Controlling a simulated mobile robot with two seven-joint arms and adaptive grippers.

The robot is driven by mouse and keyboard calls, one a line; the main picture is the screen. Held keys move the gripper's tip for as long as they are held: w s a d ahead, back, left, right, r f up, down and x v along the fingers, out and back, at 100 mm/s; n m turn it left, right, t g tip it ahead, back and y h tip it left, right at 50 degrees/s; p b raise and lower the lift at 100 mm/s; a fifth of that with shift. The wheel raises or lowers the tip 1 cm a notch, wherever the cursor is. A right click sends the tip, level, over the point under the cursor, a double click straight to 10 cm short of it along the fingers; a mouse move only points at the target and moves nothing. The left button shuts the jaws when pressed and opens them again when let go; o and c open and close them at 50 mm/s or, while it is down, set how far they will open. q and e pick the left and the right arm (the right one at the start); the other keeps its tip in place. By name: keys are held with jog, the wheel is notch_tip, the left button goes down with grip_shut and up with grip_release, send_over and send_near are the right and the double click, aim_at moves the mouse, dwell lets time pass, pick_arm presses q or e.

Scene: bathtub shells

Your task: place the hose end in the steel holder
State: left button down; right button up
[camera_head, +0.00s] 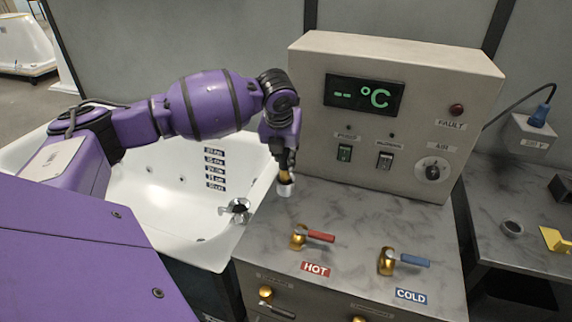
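The steel holder (285,189) is a small bright cylinder at the back left corner of the grey counter, by the tub. The hose end (284,177) is a small brass-coloured piece right at the holder's top. I cannot tell whether it is inside the holder or just above it. My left gripper (284,165) points down over the holder, with its dark fingers around the hose end and seemingly shut on it. The fingertips are small and partly hidden. The hose itself cannot be made out. My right gripper is out of view.
A beige control box (395,115) stands behind the counter (340,215). The white tub (150,210) lies left, with a metal fitting (238,210). A side table (500,200) is at right.

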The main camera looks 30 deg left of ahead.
aim_at(285, 165)
pick_arm(q)
jog(key=shift+w+f, duration=0.15)
jog(key=shift+w, duration=0.05)
jog(key=f, duration=0.3)
jog(key=shift+w+a+f, duration=0.1)
jog(key=shift+w+f, duration=0.1)
jog(key=shift+f, duration=0.1)
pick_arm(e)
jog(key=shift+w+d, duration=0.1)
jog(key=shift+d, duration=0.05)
pick_arm(q)
jog(key=shift+f, duration=0.2)
jog(key=c, duration=1.5)
grip_release()
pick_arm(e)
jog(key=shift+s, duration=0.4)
